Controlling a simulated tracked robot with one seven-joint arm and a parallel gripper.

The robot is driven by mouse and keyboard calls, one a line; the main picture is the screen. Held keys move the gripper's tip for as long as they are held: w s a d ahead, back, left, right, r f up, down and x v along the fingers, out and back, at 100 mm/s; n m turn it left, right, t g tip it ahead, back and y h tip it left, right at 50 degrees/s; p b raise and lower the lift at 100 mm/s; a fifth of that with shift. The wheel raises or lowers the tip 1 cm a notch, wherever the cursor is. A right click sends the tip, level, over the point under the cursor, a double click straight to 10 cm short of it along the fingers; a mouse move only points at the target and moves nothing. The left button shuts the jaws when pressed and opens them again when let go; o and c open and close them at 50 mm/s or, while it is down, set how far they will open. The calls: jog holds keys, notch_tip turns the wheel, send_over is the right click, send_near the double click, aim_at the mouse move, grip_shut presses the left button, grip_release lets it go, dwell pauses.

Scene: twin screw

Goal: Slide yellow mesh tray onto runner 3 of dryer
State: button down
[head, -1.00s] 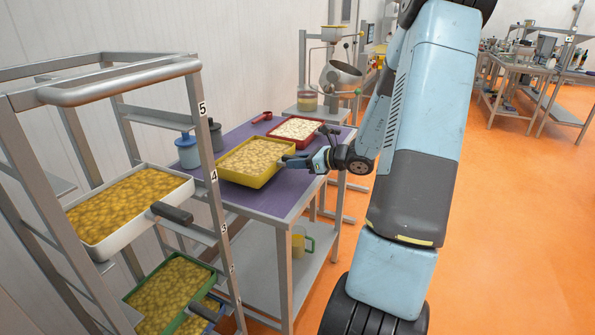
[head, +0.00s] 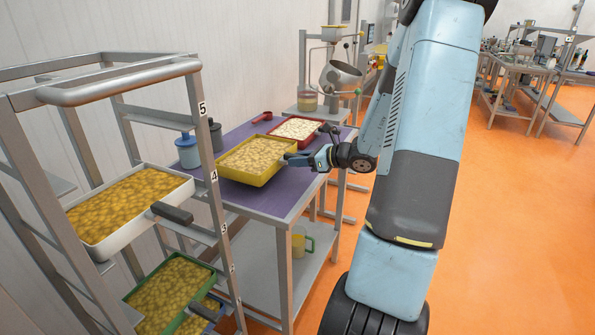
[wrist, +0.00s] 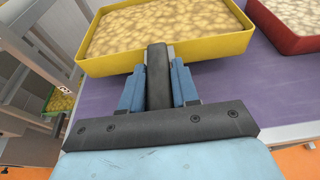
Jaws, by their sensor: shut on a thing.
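The yellow mesh tray (head: 243,178), full of pale yellowish pieces, is level over the purple tabletop; I cannot tell whether it touches it. It also shows in the wrist view (wrist: 108,66). My gripper (head: 298,158) is at the tray's right side, shut on its dark handle (wrist: 158,80), with a blue finger on each side of the handle. The dryer (head: 82,94) is the metal rack at the left, with numbers on its near post. The number 3 mark (head: 224,228) is below the 4. Its inner runners are partly hidden by trays.
A white tray (head: 118,241) sits in the dryer around mid-height, its dark handle sticking out. Green (head: 200,290) and blue trays are lower down. A red tray (head: 318,138), red scoop (head: 262,117) and two jars stand on the purple table (head: 290,200). Orange floor is open at right.

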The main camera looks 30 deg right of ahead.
jog(key=shift+s+d, duration=0.7)
jog(key=shift+s, duration=0.2)
jog(key=shift+s+d, duration=0.65)
jog(key=shift+s, duration=0.2)
jog(key=s+d, duration=1)
jog(key=s, duration=0.3)
jog(key=shift+s+d, duration=0.2)
dwell(0.4)
